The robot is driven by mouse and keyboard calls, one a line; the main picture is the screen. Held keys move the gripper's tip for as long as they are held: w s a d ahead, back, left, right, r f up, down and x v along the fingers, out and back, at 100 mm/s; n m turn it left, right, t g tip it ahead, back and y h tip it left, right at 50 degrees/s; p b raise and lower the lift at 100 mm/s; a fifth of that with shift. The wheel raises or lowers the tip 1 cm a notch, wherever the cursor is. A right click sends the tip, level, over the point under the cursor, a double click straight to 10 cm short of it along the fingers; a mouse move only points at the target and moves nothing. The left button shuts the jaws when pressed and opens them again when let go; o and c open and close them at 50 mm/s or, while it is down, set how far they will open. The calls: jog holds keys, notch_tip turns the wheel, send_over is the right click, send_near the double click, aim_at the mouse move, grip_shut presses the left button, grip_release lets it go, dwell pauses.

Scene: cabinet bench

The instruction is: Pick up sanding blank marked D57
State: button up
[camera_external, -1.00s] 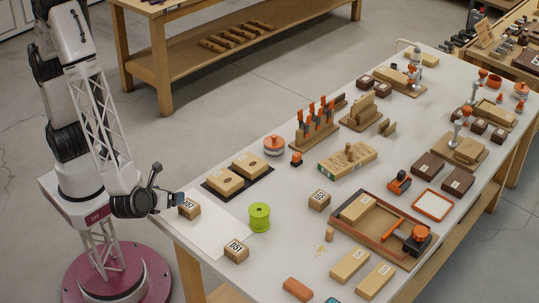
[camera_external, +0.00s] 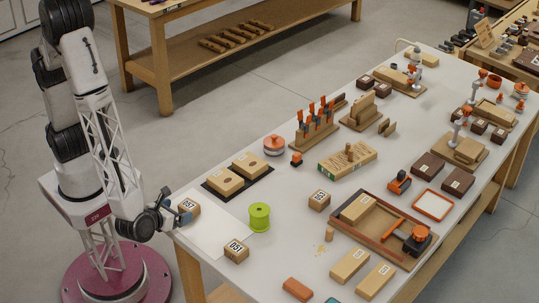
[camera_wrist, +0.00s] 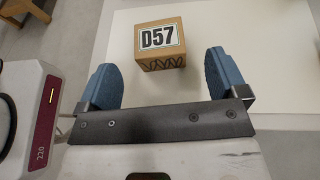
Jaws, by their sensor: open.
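The sanding blank marked D57 (camera_wrist: 160,42) is a small light-brown wooden block with a white label and black hatching on its near side. It sits on a white sheet at the table's near left corner, and it also shows in the external view (camera_external: 189,208). My gripper (camera_wrist: 162,75) is open, with blue fingertips apart on either side of the space just in front of the block. Nothing is between the fingers. In the external view my gripper (camera_external: 178,214) is low, right beside the block at the table edge.
Another block, seemingly marked D51 (camera_external: 236,250), sits on the sheet's front part. A green spool (camera_external: 259,217) stands to the right. A further labelled block (camera_external: 319,200) lies beyond it. A black tray (camera_external: 212,190) with two wooden blocks is behind D57.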

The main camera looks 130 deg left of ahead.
aim_at(189, 202)
jog(key=shift+x, duration=1.05)
jog(key=shift+a, duration=0.1)
jog(key=shift+x, duration=2.5)
jog(key=c, duration=1)
jog(key=shift+r, duration=0.1)
jog(key=shift+r, duration=1)
jog(key=shift+s+r, duration=0.4)
jog(key=shift+r, duration=0.3)
jog(key=s+d, duration=0.1)
jog(key=s, duration=0.3)
jog(key=s+d+r, duration=0.1)
jog(key=s+d, duration=0.1)
jog(key=s, duration=0.3)
jog(key=s+d, duration=0.1)
jog(key=s, duration=0.4)
jog(key=shift+s+d+r, duration=0.15)
jog(key=shift+s+d, duration=0.1)
jog(key=shift+d, duration=0.1)
